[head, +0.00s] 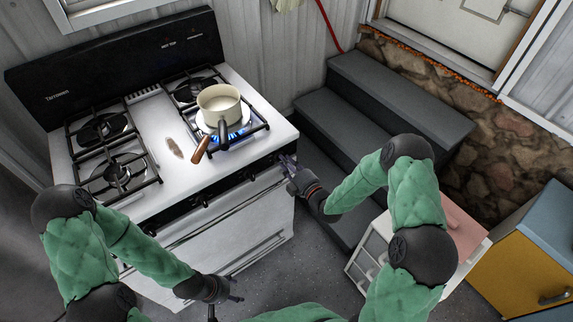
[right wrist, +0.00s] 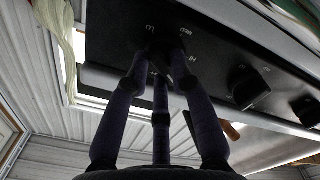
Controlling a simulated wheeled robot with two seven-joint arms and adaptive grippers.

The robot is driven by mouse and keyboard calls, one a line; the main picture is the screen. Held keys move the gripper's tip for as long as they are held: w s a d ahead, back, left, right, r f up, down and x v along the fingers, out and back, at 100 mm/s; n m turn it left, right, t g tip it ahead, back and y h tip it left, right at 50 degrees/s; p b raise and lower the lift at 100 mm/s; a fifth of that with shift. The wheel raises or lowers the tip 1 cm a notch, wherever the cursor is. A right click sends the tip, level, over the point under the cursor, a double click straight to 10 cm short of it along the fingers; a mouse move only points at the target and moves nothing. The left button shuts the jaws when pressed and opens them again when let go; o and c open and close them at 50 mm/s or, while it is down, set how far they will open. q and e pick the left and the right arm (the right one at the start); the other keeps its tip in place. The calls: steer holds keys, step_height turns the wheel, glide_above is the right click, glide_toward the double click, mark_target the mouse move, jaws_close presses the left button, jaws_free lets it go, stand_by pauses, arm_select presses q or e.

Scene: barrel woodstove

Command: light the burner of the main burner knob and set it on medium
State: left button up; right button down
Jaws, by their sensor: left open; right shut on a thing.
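The white stove (head: 150,130) has a lit front right burner (head: 240,131) with blue flames. A cream pot (head: 219,106) with a wooden handle stands over it. My right gripper (head: 290,162) is at the right end of the front panel. In the right wrist view its fingers are shut around a dark knob (right wrist: 162,48), mostly hidden by them. White marks for low, medium and high ring the knob; its pointer setting cannot be made out. My left gripper (head: 226,294) is open and empty, low in front of the oven door.
More black knobs (right wrist: 250,88) line the front panel (right wrist: 215,60). Dark steps (head: 385,100) rise right of the stove. A small white cabinet (head: 368,262) and a yellow cabinet (head: 520,268) stand at lower right. Grey floor is clear before the stove.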

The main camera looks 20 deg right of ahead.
steer(key=shift+f, duration=0.1)
stand_by(0.3)
steer(key=c, duration=1.1)
jaws_free()
steer(key=shift+o, duration=0.2)
steer(key=shift+s, duration=0.1)
steer(key=v, duration=1.2)
